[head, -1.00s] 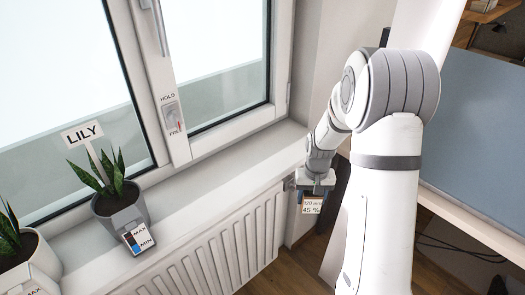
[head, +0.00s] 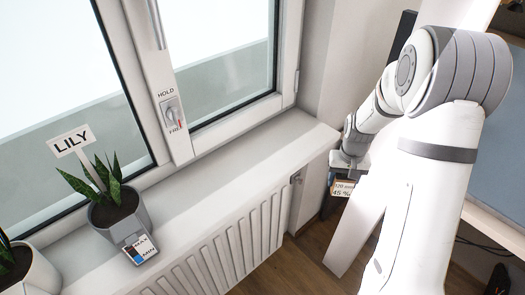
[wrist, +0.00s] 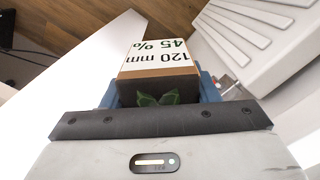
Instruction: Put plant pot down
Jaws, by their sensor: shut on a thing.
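My gripper (head: 345,167) is at the right of the head view, just past the right end of the window sill and radiator. It is shut on a plant pot (wrist: 158,84), with its blue fingers on both sides in the wrist view. The pot has a brown rim strip, a white label reading "120 mm 45 %" and small green leaves. In the head view only its label (head: 343,188) shows clearly below the gripper; the rest is mostly hidden. The pot is held in the air, apart from the sill (head: 235,165).
On the sill's left stands a grey pot (head: 118,215) with a snake plant, a "LILY" sign (head: 73,141) and a MAX/MIN gauge (head: 140,248). A white pot (head: 35,275) is at the lower left. The sill's right part is clear. A radiator (head: 225,245) is below it.

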